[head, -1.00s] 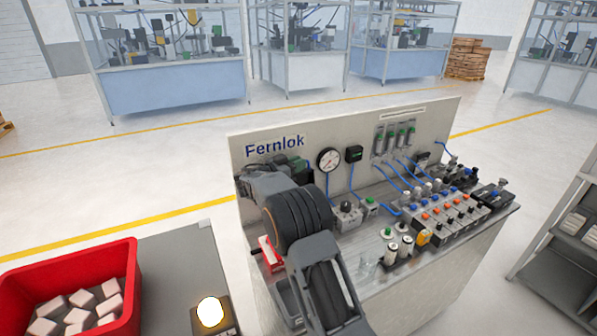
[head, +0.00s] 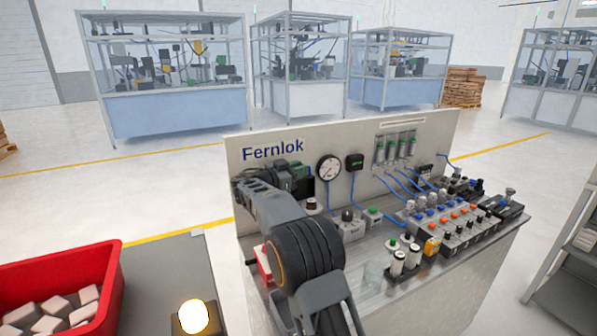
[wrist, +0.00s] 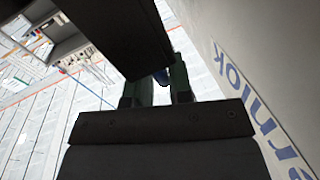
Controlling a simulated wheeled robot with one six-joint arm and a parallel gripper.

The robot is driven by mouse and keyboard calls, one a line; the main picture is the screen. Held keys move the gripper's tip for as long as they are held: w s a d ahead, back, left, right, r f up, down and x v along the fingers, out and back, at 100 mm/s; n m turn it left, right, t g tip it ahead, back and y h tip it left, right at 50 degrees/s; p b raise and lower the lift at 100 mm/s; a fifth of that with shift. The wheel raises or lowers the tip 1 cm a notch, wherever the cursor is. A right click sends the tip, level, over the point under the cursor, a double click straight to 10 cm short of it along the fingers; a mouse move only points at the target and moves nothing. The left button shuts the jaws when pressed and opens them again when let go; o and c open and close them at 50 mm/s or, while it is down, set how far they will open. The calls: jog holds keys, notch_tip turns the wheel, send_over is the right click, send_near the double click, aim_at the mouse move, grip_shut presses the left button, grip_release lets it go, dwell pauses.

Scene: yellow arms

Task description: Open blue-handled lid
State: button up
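My gripper (wrist: 158,92) shows its two dark green fingers in the wrist view, with a gap between them. A small dark blue piece (wrist: 161,77) shows in that gap, perhaps the lid's handle; I cannot tell whether the fingers touch it. A large dark panel (wrist: 105,32) hides what lies beyond and may be the lid. In the head view my gripper is at the left of the bench, in front of the backboard below the "Fernlok" lettering. A black box (head: 308,188) shows beside it. My arm hides much of this area, and no blue handle is clear there.
The backboard (head: 222,165) stands close behind my gripper. A gauge (head: 328,168), blue tubes and several valves (head: 455,222) fill the bench to the right. A red bin (head: 112,285) and a lit lamp (head: 193,316) stand at the lower left.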

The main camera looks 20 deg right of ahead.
jog(key=o, duration=0.3)
jog(key=shift+o, duration=0.2)
jog(key=b+v, duration=0.2)
jog(key=v, duration=1.1)
jog(key=shift+a, duration=0.4)
jog(key=shift+s+d, duration=0.1)
jog(key=shift+s, duration=0.05)
